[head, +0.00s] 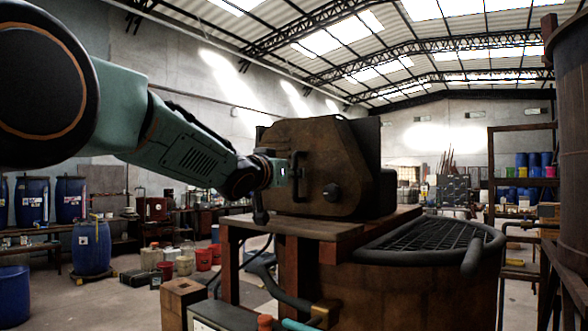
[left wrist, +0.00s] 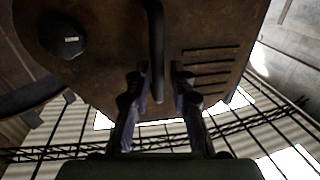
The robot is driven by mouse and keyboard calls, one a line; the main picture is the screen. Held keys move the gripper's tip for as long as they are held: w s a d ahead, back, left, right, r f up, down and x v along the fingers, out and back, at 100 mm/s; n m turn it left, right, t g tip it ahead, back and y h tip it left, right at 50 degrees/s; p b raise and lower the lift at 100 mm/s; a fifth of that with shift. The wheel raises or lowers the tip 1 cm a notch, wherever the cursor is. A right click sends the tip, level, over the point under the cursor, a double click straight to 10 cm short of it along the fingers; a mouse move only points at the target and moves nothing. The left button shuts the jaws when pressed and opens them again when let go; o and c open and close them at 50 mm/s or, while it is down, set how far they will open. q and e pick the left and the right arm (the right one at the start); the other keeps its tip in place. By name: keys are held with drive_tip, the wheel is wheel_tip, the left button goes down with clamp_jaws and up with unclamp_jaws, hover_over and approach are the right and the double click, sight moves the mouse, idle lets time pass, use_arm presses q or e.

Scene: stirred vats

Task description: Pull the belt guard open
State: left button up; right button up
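The belt guard (head: 330,150) is a rusty brown metal housing on a wooden-topped stand, with a dark round knob (head: 332,191) on its face. A dark vertical bar handle (head: 297,172) stands out from its left part. My left gripper (head: 283,172) is at this handle. In the left wrist view the guard's face (left wrist: 110,40) fills the top, with the knob (left wrist: 70,40) at upper left and slots at right. The handle (left wrist: 156,35) runs down between the two fingers of my left gripper (left wrist: 159,72), with a gap visible on each side. My right gripper is out of view.
A round vat with a mesh cover (head: 430,243) stands right of the guard, its dark rim close to the stand (head: 265,226). Blue drums (head: 91,248) and small buckets stand on the floor at left. A rusty column (head: 572,120) rises at far right.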

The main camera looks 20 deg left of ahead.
use_arm(q)
drive_tip(key=shift+w+d+f, duration=0.1)
drive_tip(key=shift+w+d, duration=0.15)
drive_tip(key=shift+w, duration=0.4)
drive_tip(key=shift+w+d, duration=0.25)
drive_tip(key=shift+w, duration=0.35)
drive_tip(key=shift+s+a, duration=0.4)
drive_tip(key=shift+w+d, duration=0.3)
drive_tip(key=shift+w, duration=0.15)
drive_tip(key=c, duration=0.4)
drive_tip(key=shift+s+a, duration=0.15)
drive_tip(key=shift+a, duration=0.05)
clamp_jaws()
drive_tip(key=shift+d, duration=0.1)
